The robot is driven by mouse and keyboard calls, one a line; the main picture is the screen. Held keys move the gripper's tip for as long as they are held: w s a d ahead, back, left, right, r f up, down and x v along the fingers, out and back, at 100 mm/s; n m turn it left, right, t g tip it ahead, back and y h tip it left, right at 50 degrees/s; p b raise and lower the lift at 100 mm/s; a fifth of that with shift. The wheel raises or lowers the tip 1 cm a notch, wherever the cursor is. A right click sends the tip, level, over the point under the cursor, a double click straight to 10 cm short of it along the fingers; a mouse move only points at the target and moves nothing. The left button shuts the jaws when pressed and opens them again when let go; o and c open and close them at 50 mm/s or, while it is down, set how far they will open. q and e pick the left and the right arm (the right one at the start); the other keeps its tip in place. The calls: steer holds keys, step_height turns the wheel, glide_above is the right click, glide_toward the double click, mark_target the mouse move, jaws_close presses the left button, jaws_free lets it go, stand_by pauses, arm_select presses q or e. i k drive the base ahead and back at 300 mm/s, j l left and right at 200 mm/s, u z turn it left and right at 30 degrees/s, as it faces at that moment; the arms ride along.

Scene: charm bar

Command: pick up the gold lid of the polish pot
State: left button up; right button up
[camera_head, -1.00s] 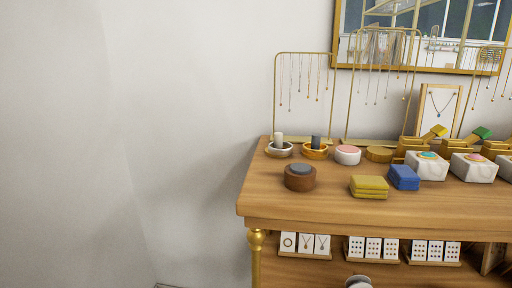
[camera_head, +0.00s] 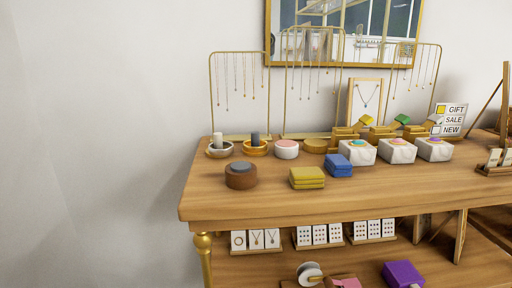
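A low white pot with a pink top surface (camera_head: 287,149) stands on the wooden table (camera_head: 300,205), in the row behind the folded cloths. A flat round gold piece (camera_head: 315,146), which looks like the gold lid, lies just right of the pot on the tabletop. It seems to be off the pot. Neither of my grippers is in view.
Nearby are a gold dish (camera_head: 255,149), a cream dish (camera_head: 219,151), a brown round box (camera_head: 241,178), yellow cloths (camera_head: 307,179), blue cloths (camera_head: 338,167) and white blocks (camera_head: 397,152). Necklace stands (camera_head: 211,90) rise behind. The front strip of table is clear.

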mark_target(313, 146)
steer(key=i+l+u, duration=0.15)
steer(key=u, duration=0.25)
steer(key=i+l+u, duration=0.2)
steer(key=u, duration=0.15)
